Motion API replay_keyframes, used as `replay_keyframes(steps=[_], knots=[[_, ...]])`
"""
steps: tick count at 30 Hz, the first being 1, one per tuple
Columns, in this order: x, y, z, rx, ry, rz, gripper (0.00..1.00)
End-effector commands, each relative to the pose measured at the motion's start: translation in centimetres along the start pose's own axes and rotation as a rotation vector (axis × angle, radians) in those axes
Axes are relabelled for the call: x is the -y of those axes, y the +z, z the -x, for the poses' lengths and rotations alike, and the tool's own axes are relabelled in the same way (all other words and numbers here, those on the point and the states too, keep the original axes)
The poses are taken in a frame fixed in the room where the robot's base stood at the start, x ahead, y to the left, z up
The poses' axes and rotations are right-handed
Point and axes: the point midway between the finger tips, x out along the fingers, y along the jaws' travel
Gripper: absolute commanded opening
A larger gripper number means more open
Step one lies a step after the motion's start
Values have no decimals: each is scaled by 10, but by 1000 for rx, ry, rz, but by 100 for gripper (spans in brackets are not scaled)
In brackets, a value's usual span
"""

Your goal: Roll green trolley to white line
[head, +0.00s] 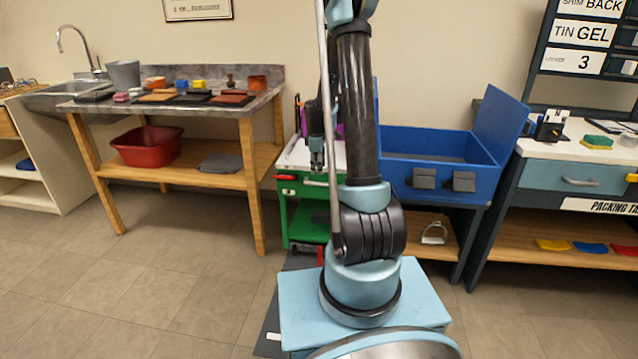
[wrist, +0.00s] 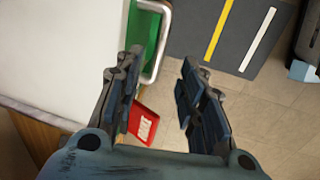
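The green trolley (head: 285,219) with a white top stands between the wooden workbench and the blue bin, partly hidden behind my arm. Its white top (wrist: 55,50), green front (wrist: 142,32) and pale bar handle (wrist: 160,50) show in the wrist view. My gripper (wrist: 158,82) is open and empty, pointing down near the handle; the handle's end lies between the fingers in the picture, but contact cannot be told. My gripper (head: 317,158) also shows above the trolley's front. The white line (wrist: 258,40) lies on a dark floor mat beside a yellow line (wrist: 216,30).
A red labelled piece (wrist: 143,122) sits low at the trolley's front. The wooden workbench (head: 190,172) stands left and a blue open bin (head: 440,165) right. A drawer bench (head: 560,178) is further right. The tiled floor at front left is clear.

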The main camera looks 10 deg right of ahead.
Motion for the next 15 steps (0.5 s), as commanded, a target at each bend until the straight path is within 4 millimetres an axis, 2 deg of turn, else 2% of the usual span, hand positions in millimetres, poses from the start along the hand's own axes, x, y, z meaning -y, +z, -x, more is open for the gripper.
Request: replay_keyframes(steps=[15], knots=[[0,0,-66,0,0,-1,36]])
